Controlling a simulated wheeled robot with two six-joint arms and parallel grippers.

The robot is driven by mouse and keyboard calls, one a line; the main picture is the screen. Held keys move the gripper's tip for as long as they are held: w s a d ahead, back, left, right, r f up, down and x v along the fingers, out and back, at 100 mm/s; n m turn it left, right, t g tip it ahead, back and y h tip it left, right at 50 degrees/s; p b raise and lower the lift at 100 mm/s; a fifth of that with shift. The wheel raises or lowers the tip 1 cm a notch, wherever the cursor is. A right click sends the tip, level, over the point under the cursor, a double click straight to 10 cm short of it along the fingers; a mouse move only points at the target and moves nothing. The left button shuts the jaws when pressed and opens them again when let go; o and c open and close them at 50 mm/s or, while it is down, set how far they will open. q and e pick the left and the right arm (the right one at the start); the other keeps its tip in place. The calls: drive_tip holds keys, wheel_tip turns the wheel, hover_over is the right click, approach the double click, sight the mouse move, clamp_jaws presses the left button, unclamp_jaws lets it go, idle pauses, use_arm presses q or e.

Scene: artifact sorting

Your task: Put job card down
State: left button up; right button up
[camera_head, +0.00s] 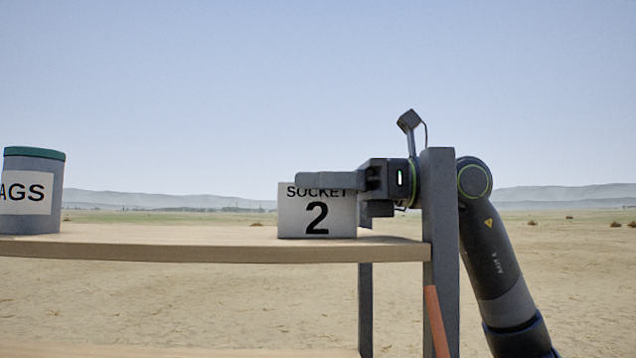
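The job card (317,215) is a white rectangle reading "SOCKET 2" in black. It stands upright at the right end of the wooden shelf (200,250), its lower edge at the shelf top. My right gripper (325,180) comes in from the right, level, with a finger across the card's upper edge and covering the top of the word "SOCKET". The other finger is hidden, so I cannot tell whether the gripper grips the card. My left gripper is not in view.
A grey canister (35,215) with a green lid and a label ending in "AGS" stands at the shelf's left. A grey post (438,240) rises at the shelf's right end, close to my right arm. The shelf between canister and card is clear.

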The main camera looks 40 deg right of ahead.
drive_tip(key=b+v, duration=0.3)
drive_tip(key=v, duration=0.1)
drive_tip(key=shift+d+f, duration=0.1)
drive_tip(key=shift+f, duration=0.1)
drive_tip(key=b+v, duration=0.2)
drive_tip(key=v, duration=0.4)
drive_tip(key=shift+s+d+r, duration=0.1)
drive_tip(key=shift+s+d, duration=0.15)
drive_tip(key=shift+s, duration=0.05)
drive_tip(key=shift+s+d+r, duration=0.1)
drive_tip(key=shift+s+d, duration=0.25)
drive_tip(key=shift+d, duration=0.15)
